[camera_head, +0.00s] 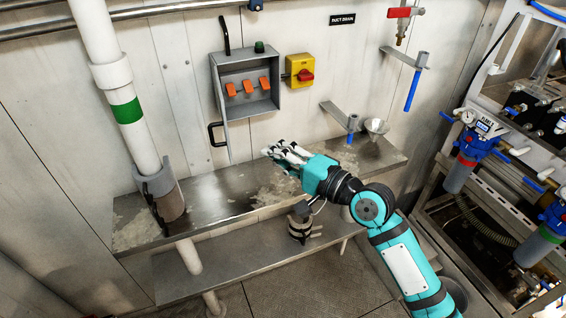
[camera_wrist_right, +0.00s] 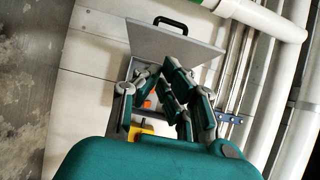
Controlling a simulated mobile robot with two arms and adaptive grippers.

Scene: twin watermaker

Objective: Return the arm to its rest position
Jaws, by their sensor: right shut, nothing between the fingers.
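My right arm comes in from the lower right in the head view. Its gripper (camera_head: 275,151) is shut and empty, held out in front of the wall and above the metal shelf (camera_head: 225,193). In the right wrist view the gripper's fingers (camera_wrist_right: 165,75) are in front of the open grey switch box (camera_wrist_right: 185,45). In the head view the switch box (camera_head: 262,104) is on the wall above the gripper, with orange switches (camera_head: 248,87) inside. The gripper is apart from the box. My left gripper is not in view.
A yellow box with a red knob (camera_head: 300,70) is right of the switch box. A white pipe with a green band (camera_head: 127,110) stands left. Blue-handled valves (camera_head: 411,90) and a funnel (camera_head: 376,127) are to the right. Equipment with blue-topped filters (camera_head: 466,150) fills the right side.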

